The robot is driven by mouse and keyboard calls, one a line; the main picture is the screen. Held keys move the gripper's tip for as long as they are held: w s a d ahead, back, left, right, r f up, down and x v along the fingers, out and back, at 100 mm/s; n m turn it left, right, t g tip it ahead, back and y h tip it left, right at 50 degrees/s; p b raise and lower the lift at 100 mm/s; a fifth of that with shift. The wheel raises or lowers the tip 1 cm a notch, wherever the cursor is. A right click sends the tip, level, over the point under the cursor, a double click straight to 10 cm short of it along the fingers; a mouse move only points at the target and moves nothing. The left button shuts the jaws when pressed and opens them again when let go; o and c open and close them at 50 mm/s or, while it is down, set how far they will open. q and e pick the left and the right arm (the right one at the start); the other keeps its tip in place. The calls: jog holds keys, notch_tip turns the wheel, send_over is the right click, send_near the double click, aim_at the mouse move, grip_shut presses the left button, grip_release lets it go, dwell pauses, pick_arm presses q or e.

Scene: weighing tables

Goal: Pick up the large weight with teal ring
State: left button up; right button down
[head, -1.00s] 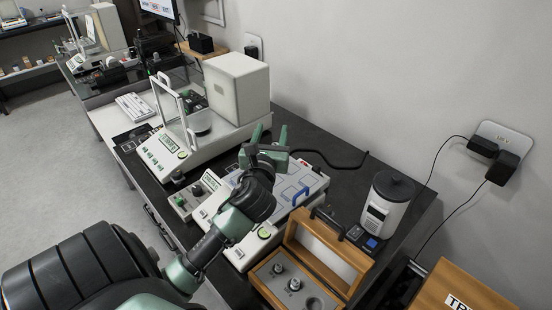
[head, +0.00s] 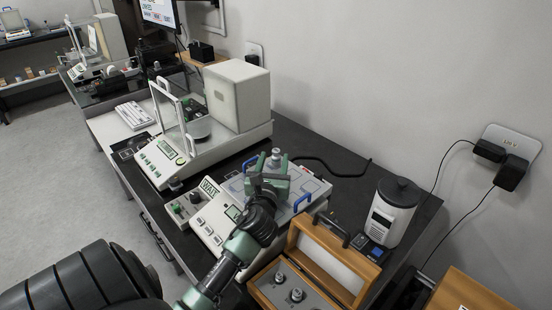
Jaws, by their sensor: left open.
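My left gripper (head: 272,166) is open above the pale tray with blue handles (head: 312,188), its fingers pointing away from me. A small grey metal knob (head: 276,153) shows at the fingertips, apparently the top of a weight; the gripper hides its lower part. I cannot make out a teal ring on it. Two metal weights, one at the left (head: 280,277) and one nearer the middle (head: 296,294), sit in the open wooden case (head: 262,286) at the bottom. No teal ring can be told on them either. My right gripper is not in view.
A balance with a glass shield (head: 160,152) stands behind, to the left. A smaller pale scale (head: 208,229) is left of my gripper. A white cylindrical device (head: 390,212) stands at the right. The case's raised lid (head: 325,262) stands close to my arm.

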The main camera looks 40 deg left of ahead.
aim_at(275, 153)
pick_arm(q)
jog(key=x, duration=0.4)
jog(key=shift+w+a, duration=0.25)
jog(key=shift+w, duration=0.1)
jog(key=shift+c, duration=0.3)
grip_shut()
jog(key=shift+r, duration=0.1)
